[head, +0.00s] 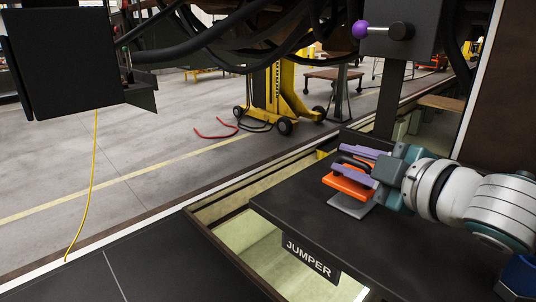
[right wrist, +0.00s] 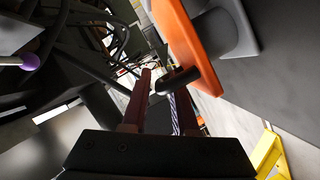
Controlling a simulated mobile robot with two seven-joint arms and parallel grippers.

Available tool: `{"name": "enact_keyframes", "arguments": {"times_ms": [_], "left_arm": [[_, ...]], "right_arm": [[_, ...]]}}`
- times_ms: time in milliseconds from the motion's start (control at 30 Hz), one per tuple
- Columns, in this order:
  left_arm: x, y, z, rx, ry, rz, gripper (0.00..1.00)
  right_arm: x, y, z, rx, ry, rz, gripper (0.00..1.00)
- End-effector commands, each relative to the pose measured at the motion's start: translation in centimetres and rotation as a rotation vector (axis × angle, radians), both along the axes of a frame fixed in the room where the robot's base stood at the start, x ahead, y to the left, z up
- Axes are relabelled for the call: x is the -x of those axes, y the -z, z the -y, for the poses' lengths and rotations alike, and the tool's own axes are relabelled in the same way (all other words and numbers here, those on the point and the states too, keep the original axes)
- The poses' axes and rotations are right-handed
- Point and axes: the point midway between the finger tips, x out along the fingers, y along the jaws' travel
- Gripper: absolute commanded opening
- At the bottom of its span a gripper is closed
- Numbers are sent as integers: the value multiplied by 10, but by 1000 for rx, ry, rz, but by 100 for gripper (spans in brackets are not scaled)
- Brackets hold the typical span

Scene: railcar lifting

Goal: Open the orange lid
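The orange lid (head: 347,184) sits over a grey base (head: 350,207) on the dark platform. A short black handle (right wrist: 180,79) sticks out from the lid (right wrist: 188,42) in the right wrist view. My right gripper (head: 360,162) reaches in from the right, at the lid's handle. Its two purple fingers are apart, with the handle between or just beside them; firm contact is not visible. In the right wrist view the fingers (right wrist: 160,90) show a gap. The fingers hide part of the lid. My left gripper is not in view.
The dark platform (head: 300,215) carries a "JUMPER" label (head: 309,258) on its front edge. A post with a purple-knobbed lever (head: 361,29) stands behind the gripper. A dark box (head: 62,62) hangs upper left. A yellow wheeled jack (head: 280,92) stands on the open floor beyond.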

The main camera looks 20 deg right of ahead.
Motion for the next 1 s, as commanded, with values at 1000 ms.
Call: {"name": "enact_keyframes", "arguments": {"times_ms": [1000], "left_arm": [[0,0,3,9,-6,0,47]], "right_arm": [[0,0,0,0,0,0,0]]}}
